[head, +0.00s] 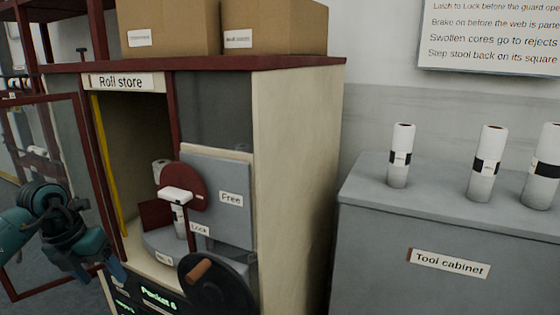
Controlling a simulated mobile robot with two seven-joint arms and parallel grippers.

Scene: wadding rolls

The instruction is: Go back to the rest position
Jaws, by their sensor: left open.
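My left gripper (112,274) is at the lower left, beside the front of the roll store (298,170). It points down and to the right, is open, and I see nothing between its fingers. Part of it is dark and hard to make out. My right gripper is not in view. The roll store's red-framed door (82,180) stands open at the left, behind my left arm. Inside the opening, a white roll (180,222) stands on a round grey carousel (160,242), next to a dark red disc (190,180).
A black wheel (228,290) with a brown handle (199,270) juts out in front of the store, by the "Lock" and "Free" labels. A "Pocket 6" display (158,300) is below. Cardboard boxes (172,28) sit on top. Three rolls (400,155) stand on the tool cabinet (440,215).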

